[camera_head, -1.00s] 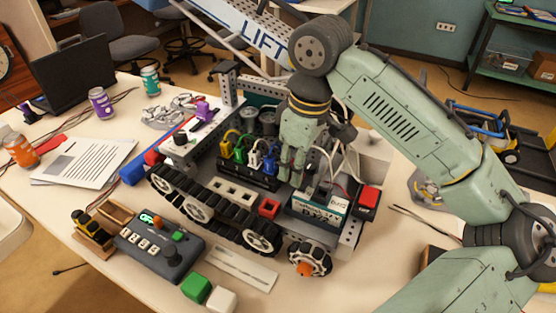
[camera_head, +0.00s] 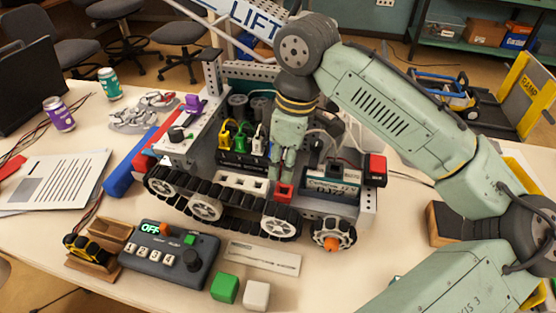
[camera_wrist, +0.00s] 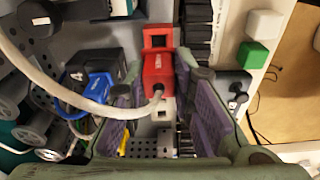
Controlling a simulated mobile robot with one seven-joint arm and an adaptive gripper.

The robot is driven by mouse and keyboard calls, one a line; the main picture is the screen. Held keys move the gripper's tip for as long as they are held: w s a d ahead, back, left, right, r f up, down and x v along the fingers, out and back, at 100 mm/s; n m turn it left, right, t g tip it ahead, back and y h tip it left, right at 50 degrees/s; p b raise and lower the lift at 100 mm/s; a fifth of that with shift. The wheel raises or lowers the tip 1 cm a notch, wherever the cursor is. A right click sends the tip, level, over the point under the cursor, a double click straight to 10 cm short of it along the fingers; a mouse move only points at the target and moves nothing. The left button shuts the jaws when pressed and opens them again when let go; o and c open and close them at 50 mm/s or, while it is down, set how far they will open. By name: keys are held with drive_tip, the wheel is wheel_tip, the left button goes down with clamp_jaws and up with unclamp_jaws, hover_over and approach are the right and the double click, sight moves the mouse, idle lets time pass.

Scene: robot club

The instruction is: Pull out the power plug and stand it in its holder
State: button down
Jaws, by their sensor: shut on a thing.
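My gripper (camera_head: 285,178) is shut on the red power plug (camera_wrist: 157,75), which sits between its fingers in the wrist view. A pale cable runs from the plug to the left. The holder (camera_head: 283,193) is a small red square socket on the tracked robot's deck, directly below my fingertips. In the wrist view the red holder (camera_wrist: 158,36) shows a dark square opening just past the plug. The plug overlaps its near edge; I cannot tell whether they touch. The fingers hide most of the plug in the head view.
A strip of pale sockets (camera_head: 243,183) lies left of the holder. Yellow, green, white and blue plugs stand in a row behind; the blue plug (camera_wrist: 92,92) is close to my fingers. A battery box (camera_head: 331,188) is on the right. A control box (camera_head: 168,256) reads OFF.

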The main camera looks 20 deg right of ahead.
drive_tip(key=shift+f+b, duration=1)
drive_tip(key=shift+f, duration=0.1)
drive_tip(key=shift+r+p, duration=0.15)
drive_tip(key=shift+p, duration=0.15)
drive_tip(key=shift+f+p, duration=0.3)
drive_tip(key=shift+p, duration=0.45)
idle(0.8)
drive_tip(key=shift+f+m, duration=0.3)
drive_tip(key=shift+f, duration=0.55)
idle(1.8)
drive_tip(key=c, duration=1.3)
unclamp_jaws()
drive_tip(key=shift+r, duration=0.1)
